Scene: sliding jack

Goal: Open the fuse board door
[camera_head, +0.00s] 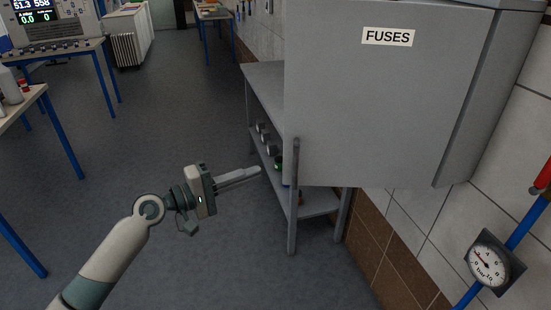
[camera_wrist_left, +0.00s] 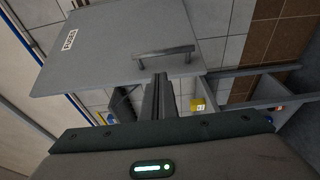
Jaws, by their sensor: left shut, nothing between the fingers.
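The grey fuse board (camera_head: 385,100) hangs on the tiled wall at the right of the head view, with a FUSES label (camera_head: 387,37) on its face. In the left wrist view, its grey door (camera_wrist_left: 105,45) shows the label and a bar handle (camera_wrist_left: 165,52). My left gripper (camera_head: 258,171) is shut and empty, in front of and to the left of the board's lower edge. In the left wrist view, its fingers (camera_wrist_left: 157,92) point toward the handle, apparently apart from it. My right gripper is not in view.
A grey metal shelf unit (camera_head: 262,85) stands under and behind the board, with its post (camera_head: 294,210) close to my gripper. A gauge (camera_head: 488,264) and blue pipe (camera_head: 525,222) are at lower right. Blue-legged tables (camera_head: 62,130) stand at left. The floor between is clear.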

